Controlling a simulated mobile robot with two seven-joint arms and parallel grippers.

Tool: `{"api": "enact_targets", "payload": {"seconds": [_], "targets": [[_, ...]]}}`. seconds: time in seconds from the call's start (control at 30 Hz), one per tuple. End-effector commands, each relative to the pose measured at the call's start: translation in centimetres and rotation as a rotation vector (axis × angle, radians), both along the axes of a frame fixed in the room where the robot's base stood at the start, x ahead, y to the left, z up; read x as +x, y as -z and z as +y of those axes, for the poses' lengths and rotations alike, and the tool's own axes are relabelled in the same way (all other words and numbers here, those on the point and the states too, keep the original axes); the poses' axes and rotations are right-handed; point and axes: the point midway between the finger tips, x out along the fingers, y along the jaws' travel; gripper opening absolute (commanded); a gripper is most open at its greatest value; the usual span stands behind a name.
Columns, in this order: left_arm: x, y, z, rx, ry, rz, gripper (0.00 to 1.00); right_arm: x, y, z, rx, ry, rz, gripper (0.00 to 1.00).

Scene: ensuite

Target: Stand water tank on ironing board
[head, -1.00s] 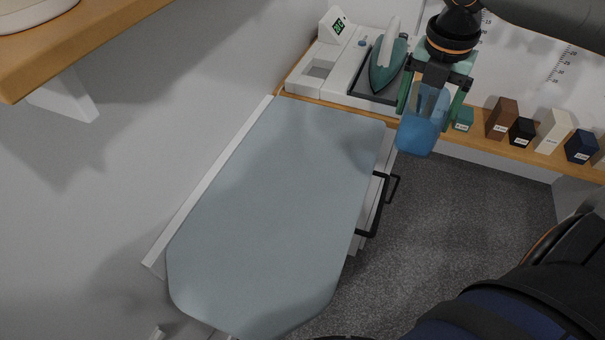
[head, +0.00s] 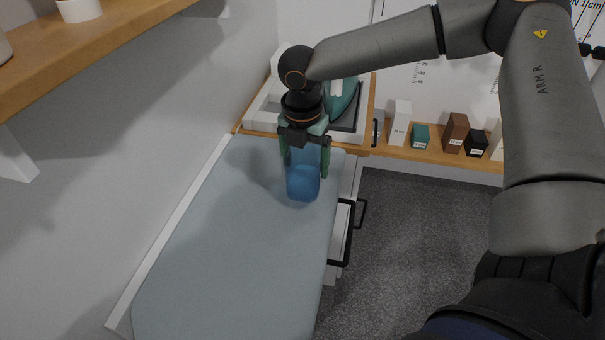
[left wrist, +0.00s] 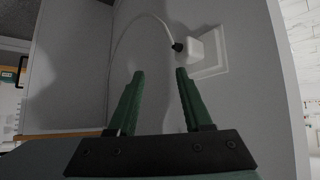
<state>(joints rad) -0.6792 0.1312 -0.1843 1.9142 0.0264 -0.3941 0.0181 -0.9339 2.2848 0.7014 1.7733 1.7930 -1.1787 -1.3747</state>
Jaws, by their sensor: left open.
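The blue translucent water tank (head: 304,184) is upright between the fingers of my right gripper (head: 305,170) in the head view. The right gripper is shut on it, pointing down. The tank is over the far right end of the grey-blue ironing board (head: 225,235). I cannot tell whether its base touches the board. My left gripper (left wrist: 160,74) shows only in the left wrist view, open and empty, in front of a pale wall.
A wooden shelf with an iron (head: 343,98) on its white station lies just beyond the board. Small boxes (head: 456,131) line the shelf to the right. Black handles (head: 343,232) stick out beside the board. A cable plug (left wrist: 192,47) is near the left gripper.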

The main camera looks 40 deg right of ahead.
Motion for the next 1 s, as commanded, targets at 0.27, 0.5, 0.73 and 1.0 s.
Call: {"api": "enact_targets", "payload": {"seconds": [0.27,0.5,0.73,1.0], "targets": [[0.0,0.1,0.0,0.000,0.000,0.000,0.50,0.4,2.7,0.4,0.000,-0.001,0.002,0.22],[0.0,0.1,0.0,0.000,0.000,0.000,0.50,0.5,3.7,0.4,0.000,0.000,-0.002,0.22],[0.0,0.3,0.0,0.000,0.000,0.000,0.50,0.4,4.1,0.4,0.000,-0.001,-0.001,0.22],[0.0,0.3,0.0,0.000,0.000,0.000,0.50,0.4,4.0,0.4,0.000,-0.001,-0.001,1.00]]}}
